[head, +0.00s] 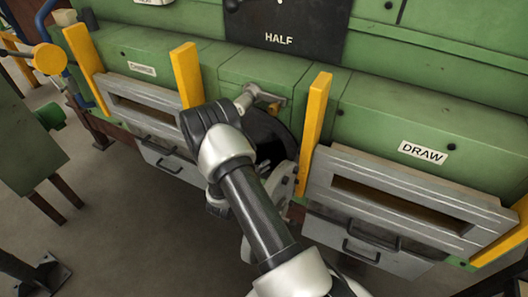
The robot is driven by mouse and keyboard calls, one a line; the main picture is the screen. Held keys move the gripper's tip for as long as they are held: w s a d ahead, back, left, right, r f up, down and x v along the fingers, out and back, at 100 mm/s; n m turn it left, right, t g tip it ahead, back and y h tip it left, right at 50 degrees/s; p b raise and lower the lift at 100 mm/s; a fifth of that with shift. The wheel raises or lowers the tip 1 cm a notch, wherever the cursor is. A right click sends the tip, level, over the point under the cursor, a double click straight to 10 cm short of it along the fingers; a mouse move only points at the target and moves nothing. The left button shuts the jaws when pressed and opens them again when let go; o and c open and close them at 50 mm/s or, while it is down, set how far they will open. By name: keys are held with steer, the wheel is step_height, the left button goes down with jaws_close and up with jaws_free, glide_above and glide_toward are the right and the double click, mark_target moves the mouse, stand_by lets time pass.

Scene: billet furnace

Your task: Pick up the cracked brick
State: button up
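I see no cracked brick in the head view. My arm rises from the bottom middle towards the green furnace (390,117), and its dark wrist joint shows in front of the furnace's middle. I cannot make out my gripper's fingers, so I cannot tell what they hold. The grey frame marked CHARGE (125,88) is at the left, and the grey frame marked DRAW (395,180) is at the right. Each has a long slot with a brownish inside; I see no brick in either.
Yellow posts (314,130) flank both frames. Drawers with handles (358,240) sit below them. A dark round part (268,135) is partly hidden behind my arm. A green-topped stand (25,150) is at the left. Bare floor (130,240) lies at the lower left.

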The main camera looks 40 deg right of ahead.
steer(key=c, duration=1.4)
